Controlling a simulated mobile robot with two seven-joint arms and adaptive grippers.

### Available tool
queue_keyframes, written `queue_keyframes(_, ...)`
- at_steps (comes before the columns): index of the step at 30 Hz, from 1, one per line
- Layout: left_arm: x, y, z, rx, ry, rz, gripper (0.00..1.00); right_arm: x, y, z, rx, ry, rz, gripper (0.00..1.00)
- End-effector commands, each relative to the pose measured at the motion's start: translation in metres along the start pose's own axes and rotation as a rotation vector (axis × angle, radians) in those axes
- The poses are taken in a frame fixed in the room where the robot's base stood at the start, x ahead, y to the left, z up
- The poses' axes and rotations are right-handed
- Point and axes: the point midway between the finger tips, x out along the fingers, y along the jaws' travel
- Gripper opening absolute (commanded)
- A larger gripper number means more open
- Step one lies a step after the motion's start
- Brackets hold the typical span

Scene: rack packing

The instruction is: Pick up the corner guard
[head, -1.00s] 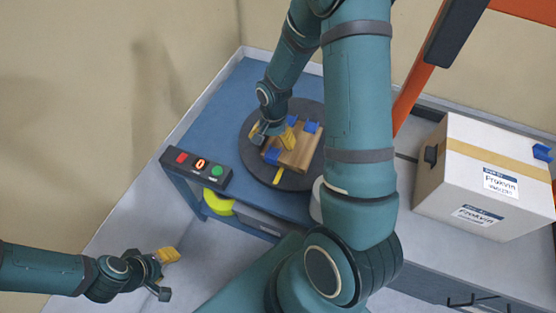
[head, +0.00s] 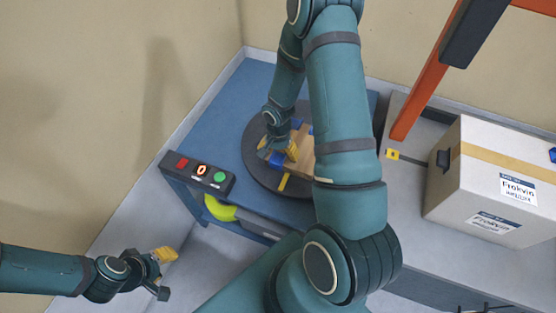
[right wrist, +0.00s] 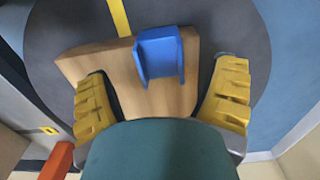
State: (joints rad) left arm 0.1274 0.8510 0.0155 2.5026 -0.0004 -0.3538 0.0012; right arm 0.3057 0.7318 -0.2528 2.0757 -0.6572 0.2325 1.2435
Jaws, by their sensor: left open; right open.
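A blue corner guard (right wrist: 160,55) sits on the edge of a light brown wooden-looking block in the right wrist view. In the head view, blue pieces show at the block's left end (head: 273,155) and far edge (head: 298,124); my arm partly hides the block (head: 303,158). My right gripper (head: 278,149) is open and low over the block. In the right wrist view its fingers (right wrist: 162,82) lie either side of the block and guard; contact cannot be told. My left gripper (head: 160,272) is open and empty, away from the table at lower left.
The block lies on a dark round turntable (head: 256,172) with a yellow strip, on a blue table (head: 225,125). A button box (head: 198,172) stands at its left edge. A white carton (head: 465,190) stands at right, below an orange post (head: 425,80).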

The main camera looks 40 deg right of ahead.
Motion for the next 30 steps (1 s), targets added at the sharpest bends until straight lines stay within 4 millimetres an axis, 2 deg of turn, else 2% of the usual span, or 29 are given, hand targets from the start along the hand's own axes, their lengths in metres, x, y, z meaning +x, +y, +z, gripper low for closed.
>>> queue_keyframes(1, 0.004, -0.001, 0.000, 0.000, 0.001, 0.000, 0.47, 0.009, 0.000, 0.000, -0.001, -0.001, 0.001, 0.85)
queue_keyframes(4, 0.006, -0.002, -0.001, 0.000, 0.003, 0.000, 0.47, 0.019, 0.000, 0.000, 0.000, 0.000, 0.000, 0.85)
queue_keyframes(13, 0.005, -0.002, -0.001, 0.000, 0.003, 0.000, 0.47, 0.021, 0.000, 0.000, 0.000, 0.001, -0.001, 0.85)
queue_keyframes(14, 0.005, -0.002, -0.001, 0.000, 0.003, 0.000, 0.47, 0.021, 0.000, 0.000, 0.000, 0.001, -0.001, 0.77)
queue_keyframes(18, 0.005, -0.002, -0.001, 0.000, 0.003, 0.000, 0.47, 0.021, 0.000, 0.000, 0.000, 0.001, -0.001, 0.28)
queue_keyframes(19, 0.005, -0.002, -0.001, 0.000, 0.003, 0.000, 0.47, 0.021, 0.000, 0.000, 0.000, 0.001, -0.001, 0.24)
queue_keyframes(30, 0.004, -0.002, -0.001, 0.000, 0.003, 0.000, 0.47, 0.016, -0.001, -0.001, 0.000, 0.001, -0.002, 0.24)
